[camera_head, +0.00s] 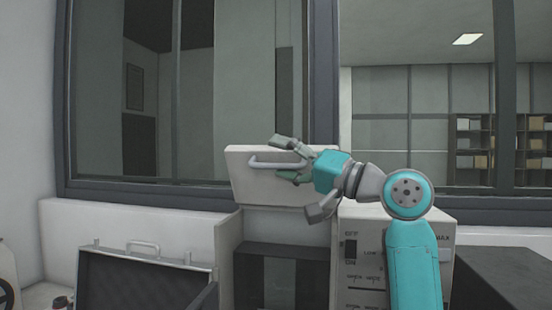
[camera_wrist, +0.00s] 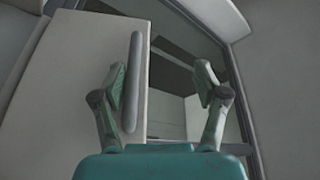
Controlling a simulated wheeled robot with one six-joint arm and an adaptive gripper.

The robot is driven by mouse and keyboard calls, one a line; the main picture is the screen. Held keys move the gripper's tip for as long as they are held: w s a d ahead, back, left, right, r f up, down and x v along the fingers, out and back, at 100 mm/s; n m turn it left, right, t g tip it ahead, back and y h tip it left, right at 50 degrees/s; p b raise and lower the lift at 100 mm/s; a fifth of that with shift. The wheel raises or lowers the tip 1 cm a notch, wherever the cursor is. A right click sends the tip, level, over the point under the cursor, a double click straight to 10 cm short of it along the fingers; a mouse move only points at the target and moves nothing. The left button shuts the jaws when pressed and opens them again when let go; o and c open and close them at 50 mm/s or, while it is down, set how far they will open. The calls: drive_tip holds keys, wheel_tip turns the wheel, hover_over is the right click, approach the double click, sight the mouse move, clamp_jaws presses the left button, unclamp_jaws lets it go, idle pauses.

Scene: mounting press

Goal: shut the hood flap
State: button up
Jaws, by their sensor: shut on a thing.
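The hood flap (camera_head: 250,188) is a pale panel standing raised above the dark opening of the press, with a grey bar handle (camera_head: 253,163) on its front. My gripper (camera_head: 277,158) is at the handle from the right, one finger above the bar and one below, shut on it. In the wrist view, my gripper (camera_wrist: 160,68) has its fingers on either side of the handle (camera_wrist: 133,85), with the left finger close against it. The flap (camera_wrist: 70,85) fills the left part there. The exact contact of the fingers is hard to see.
The press's front panel (camera_head: 350,280) with printed labels is right of the dark opening (camera_head: 285,275), partly behind my arm. An open dark case (camera_head: 130,280) lies at the lower left. A window frame (camera_head: 324,80) stands behind. A dark surface (camera_head: 500,275) is at the right.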

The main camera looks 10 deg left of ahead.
drive_tip(key=shift+o, duration=0.3)
drive_tip(key=shift+s+d+r, duration=0.15)
drive_tip(key=shift+s+d, duration=0.35)
drive_tip(key=shift+d, duration=0.35)
drive_tip(key=shift+s+d+r, duration=0.1)
drive_tip(key=shift+s+d, duration=0.35)
drive_tip(key=shift+d, duration=0.35)
drive_tip(key=shift+s+d, duration=0.45)
drive_tip(key=shift+d, duration=0.15)
drive_tip(key=shift+c, duration=0.9)
drive_tip(key=shift+f+v, duration=0.15)
drive_tip(key=shift+v, duration=1.2)
drive_tip(key=shift+f+v, duration=0.15)
drive_tip(key=shift+v, duration=1.15)
drive_tip(key=shift+w, duration=0.2)
drive_tip(key=shift+w, duration=0.1)
